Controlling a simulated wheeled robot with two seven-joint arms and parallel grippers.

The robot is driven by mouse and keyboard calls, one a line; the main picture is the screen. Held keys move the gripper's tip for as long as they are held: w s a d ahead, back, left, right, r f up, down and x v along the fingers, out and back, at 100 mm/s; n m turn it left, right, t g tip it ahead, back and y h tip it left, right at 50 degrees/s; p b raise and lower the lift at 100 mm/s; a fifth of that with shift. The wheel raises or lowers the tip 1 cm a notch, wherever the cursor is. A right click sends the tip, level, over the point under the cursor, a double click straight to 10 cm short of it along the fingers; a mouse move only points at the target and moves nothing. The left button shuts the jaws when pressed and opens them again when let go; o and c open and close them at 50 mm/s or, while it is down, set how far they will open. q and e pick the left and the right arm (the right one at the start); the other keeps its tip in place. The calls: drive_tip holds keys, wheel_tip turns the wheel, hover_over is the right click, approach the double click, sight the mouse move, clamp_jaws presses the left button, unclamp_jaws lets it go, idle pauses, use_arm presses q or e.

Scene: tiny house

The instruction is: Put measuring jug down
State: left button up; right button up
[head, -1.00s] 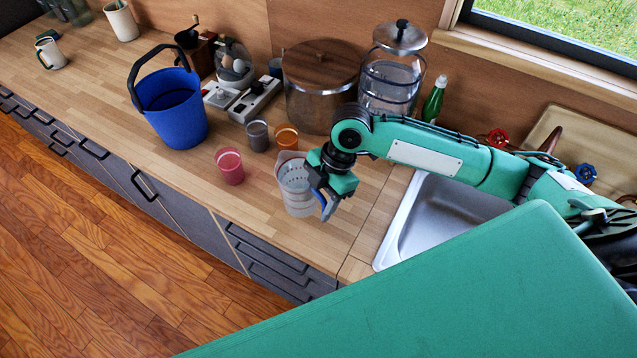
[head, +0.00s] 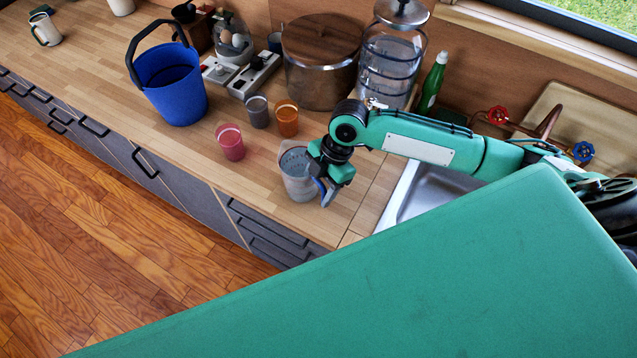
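The measuring jug (head: 296,186) is clear with grey markings and stands upright over the wooden counter near its front edge, left of the sink. My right gripper (head: 328,190) is at the jug's right side and appears shut on it, at the handle side. The fingertips and handle are partly hidden by the gripper body. I cannot tell for sure whether the jug's base touches the counter. My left gripper is not in view.
A pink cup (head: 231,143), a grey cup (head: 258,112) and an orange cup (head: 286,120) stand behind and left of the jug. A blue bucket (head: 178,95), a lidded pot (head: 318,80) and the sink (head: 425,190) are near. The counter's front strip is clear.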

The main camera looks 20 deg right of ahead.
drive_tip(key=shift+o, duration=1.3)
drive_tip(key=b+v, duration=0.4)
drive_tip(key=v, duration=0.8)
